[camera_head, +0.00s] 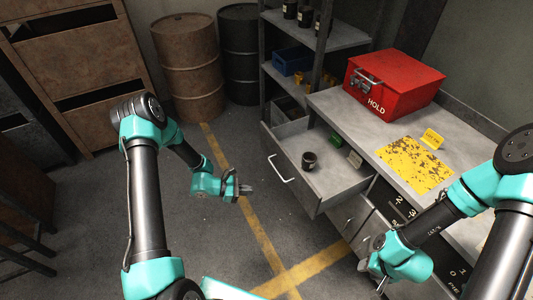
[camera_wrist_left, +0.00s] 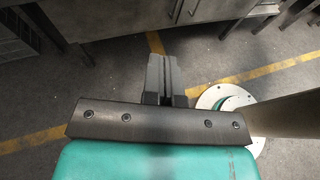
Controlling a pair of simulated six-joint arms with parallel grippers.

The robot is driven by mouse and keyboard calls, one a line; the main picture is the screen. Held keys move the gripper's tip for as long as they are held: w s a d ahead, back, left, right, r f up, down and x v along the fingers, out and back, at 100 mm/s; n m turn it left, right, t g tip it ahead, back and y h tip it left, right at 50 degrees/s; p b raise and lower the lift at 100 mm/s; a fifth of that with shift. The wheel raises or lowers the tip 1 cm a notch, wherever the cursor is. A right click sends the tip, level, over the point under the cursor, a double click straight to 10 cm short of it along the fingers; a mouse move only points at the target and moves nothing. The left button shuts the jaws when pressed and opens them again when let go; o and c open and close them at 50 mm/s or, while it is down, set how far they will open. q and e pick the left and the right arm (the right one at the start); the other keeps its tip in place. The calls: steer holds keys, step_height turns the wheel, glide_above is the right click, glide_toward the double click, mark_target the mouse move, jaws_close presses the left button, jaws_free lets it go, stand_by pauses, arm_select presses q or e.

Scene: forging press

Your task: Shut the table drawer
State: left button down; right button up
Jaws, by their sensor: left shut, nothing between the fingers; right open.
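The table drawer (camera_head: 318,187) is pulled out from the grey table (camera_head: 357,116), with its looped front handle (camera_head: 281,169) facing left. A dark cup (camera_head: 309,161) stands inside the drawer. My left gripper (camera_head: 247,189) is shut and empty, left of the drawer handle and apart from it. In the left wrist view its two fingers (camera_wrist_left: 165,75) are together, with floor beyond them. My right gripper (camera_head: 378,274) is at the lower right, in front of the lower cabinet fronts, and open. Its fingertips are small and partly hidden in the head view.
A red box marked HOLD (camera_head: 392,85), a yellow worn sheet (camera_head: 414,165) and a small yellow sign (camera_head: 432,138) are on the tabletop. A metal shelf (camera_head: 327,43) and barrels (camera_head: 188,67) stand behind. Floor left of the drawer is clear.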

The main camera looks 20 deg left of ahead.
mark_target(271, 150)
arm_select(q)
steer(key=w+a+r+n+t, duration=0.4)
steer(key=w+a+t, duration=0.3)
steer(key=w+a, duration=0.1)
steer(key=shift+w+n+y, duration=0.15)
steer(key=shift+n+y, duration=0.15)
steer(key=shift+n, duration=0.1)
steer(key=shift+d, duration=0.1)
steer(key=x, duration=1.3)
steer(key=shift+d, duration=0.1)
steer(key=shift+w+d+r, duration=0.1)
steer(key=shift+w+d, duration=0.15)
steer(key=shift+w, duration=0.05)
steer(key=shift+w+d, duration=0.1)
